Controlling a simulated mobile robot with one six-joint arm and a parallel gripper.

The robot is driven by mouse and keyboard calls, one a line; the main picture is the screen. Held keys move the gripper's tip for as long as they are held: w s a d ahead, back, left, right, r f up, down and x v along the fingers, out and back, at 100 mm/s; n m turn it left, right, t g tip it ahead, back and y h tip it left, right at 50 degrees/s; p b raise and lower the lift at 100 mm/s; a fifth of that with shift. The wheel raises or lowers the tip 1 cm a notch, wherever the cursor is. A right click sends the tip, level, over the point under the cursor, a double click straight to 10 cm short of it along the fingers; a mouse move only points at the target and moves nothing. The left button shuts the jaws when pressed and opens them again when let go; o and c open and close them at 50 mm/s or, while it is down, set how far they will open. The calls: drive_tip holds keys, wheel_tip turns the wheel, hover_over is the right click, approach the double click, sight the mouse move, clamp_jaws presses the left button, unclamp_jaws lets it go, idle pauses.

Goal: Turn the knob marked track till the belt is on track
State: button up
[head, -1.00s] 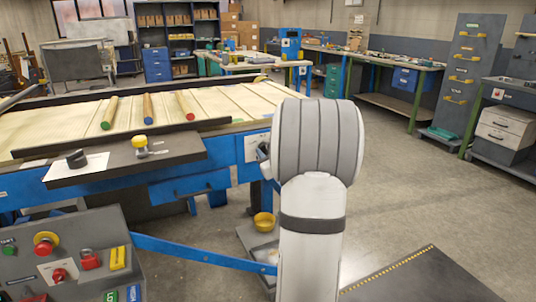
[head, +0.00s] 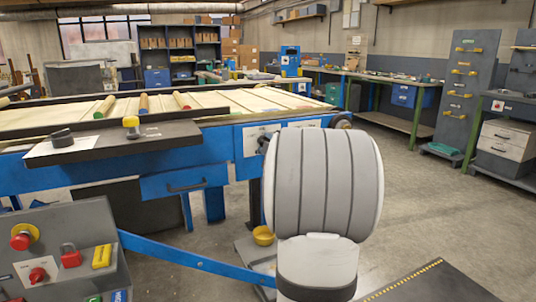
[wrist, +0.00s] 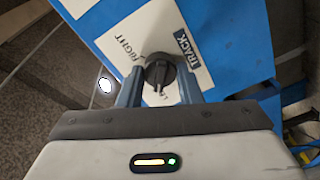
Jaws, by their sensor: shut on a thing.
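The black knob (wrist: 158,70) sits on a white label reading TRACK and RIGHT on a blue panel (wrist: 230,35) in the wrist view. A third word below is mostly hidden. My gripper (wrist: 160,82) is shut on the knob, one blue finger on each side. The knob's pointer direction is hard to make out. In the head view the pale belt (head: 235,100) lies on the blue-framed line, with several turned rods on it.
A dark shelf with a white sheet and a yellow-topped piece (head: 131,124) juts from the line's front. A grey control box (head: 60,255) with red and yellow buttons stands at front left. A yellow bowl (head: 263,236) sits low beside my arm. Floor at right is open.

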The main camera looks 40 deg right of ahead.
drive_tip(key=shift+n+b, duration=0.65)
drive_tip(key=shift+n, duration=0.15)
drive_tip(key=o, duration=1)
drive_tip(key=p+v, duration=0.1)
drive_tip(key=v, duration=0.6)
drive_tip(key=shift+s, duration=0.4)
